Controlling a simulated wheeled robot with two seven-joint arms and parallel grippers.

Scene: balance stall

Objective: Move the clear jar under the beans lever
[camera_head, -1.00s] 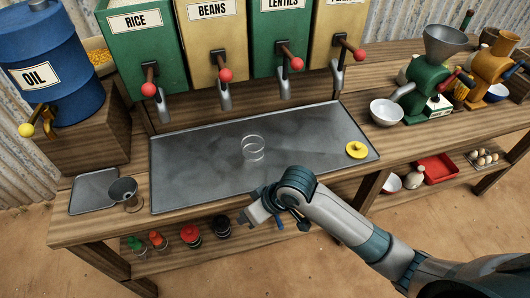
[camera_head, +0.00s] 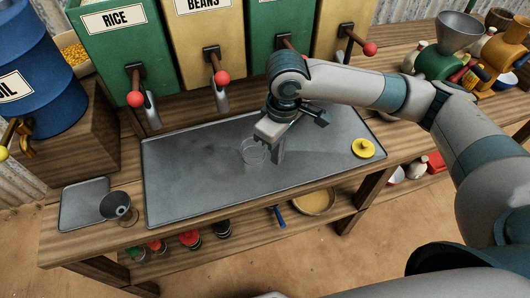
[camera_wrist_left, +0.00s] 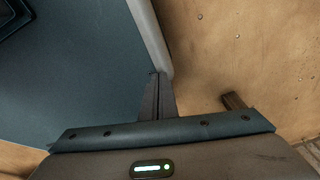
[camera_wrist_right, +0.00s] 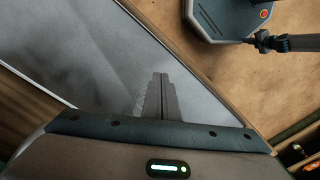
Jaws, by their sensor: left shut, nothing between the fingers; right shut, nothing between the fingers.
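The clear jar (camera_head: 253,151) stands on the grey metal tray (camera_head: 190,190), in front of the dispensers and a little right of the beans spout (camera_head: 221,98). The beans lever (camera_head: 221,78) has a red knob and sits on the yellow BEANS box (camera_head: 203,40). My right gripper (camera_head: 277,156) is shut and empty, pointing down just right of the jar; whether it touches the jar I cannot tell. The right wrist view shows its closed fingers (camera_wrist_right: 160,92) over the tray. My left gripper (camera_wrist_left: 155,98) is shut and empty, outside the head view.
A yellow ring-shaped piece (camera_head: 363,148) lies at the tray's right end. A smaller tray (camera_head: 82,205) and a dark metal cup (camera_head: 116,206) stand at the left. The rice lever (camera_head: 135,98) hangs left of the beans lever. The tray's left half is bare.

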